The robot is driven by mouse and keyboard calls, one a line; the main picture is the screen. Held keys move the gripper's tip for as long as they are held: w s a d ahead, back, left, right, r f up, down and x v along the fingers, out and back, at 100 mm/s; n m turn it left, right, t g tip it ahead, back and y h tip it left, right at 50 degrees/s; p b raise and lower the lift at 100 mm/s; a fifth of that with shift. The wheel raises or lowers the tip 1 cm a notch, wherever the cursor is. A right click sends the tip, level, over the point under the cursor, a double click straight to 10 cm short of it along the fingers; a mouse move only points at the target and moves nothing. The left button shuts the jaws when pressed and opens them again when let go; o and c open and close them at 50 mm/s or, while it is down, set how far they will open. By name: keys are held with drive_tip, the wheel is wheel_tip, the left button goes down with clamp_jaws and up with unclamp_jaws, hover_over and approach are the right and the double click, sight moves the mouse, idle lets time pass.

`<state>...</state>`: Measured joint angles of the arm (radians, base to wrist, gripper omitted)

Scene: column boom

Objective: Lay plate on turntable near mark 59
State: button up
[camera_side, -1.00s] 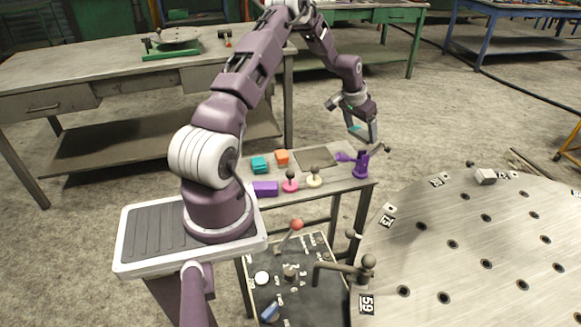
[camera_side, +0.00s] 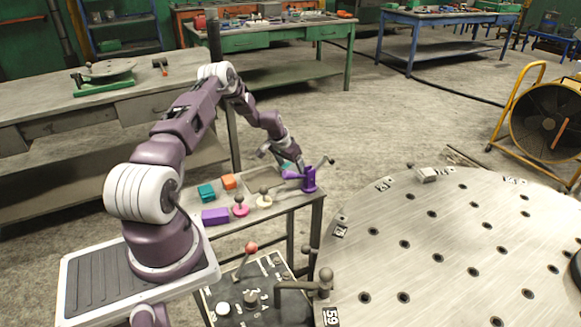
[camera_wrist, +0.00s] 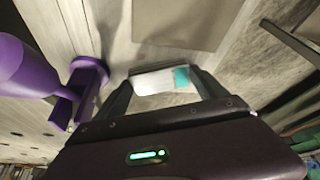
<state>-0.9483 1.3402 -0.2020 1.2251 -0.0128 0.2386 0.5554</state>
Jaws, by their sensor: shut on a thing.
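A white piece with a teal end, which I take for the plate (camera_wrist: 160,81), sits between the fingers of my gripper (camera_wrist: 163,88) in the wrist view. In the side view, my gripper (camera_side: 288,166) is low over the back of the small side table, just left of the purple stand (camera_side: 309,179). Only a bit of teal shows at its fingers there. The turntable (camera_side: 440,235) is a large round metal disc with holes, at the right. Mark 59 (camera_side: 331,317) is on its near left rim, cut by the picture's lower edge. My gripper is well away from that mark.
The side table holds teal (camera_side: 206,193), orange (camera_side: 228,181) and purple (camera_side: 215,216) blocks and knobbed pieces. A lever (camera_side: 318,285) stands by the turntable's left rim near mark 59. A small metal block (camera_side: 426,175) is on the far rim. The turntable's middle is clear.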

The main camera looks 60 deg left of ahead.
drive_tip(key=o, duration=2)
drive_tip(key=shift+f, duration=0.1)
drive_tip(key=shift+c, duration=0.2)
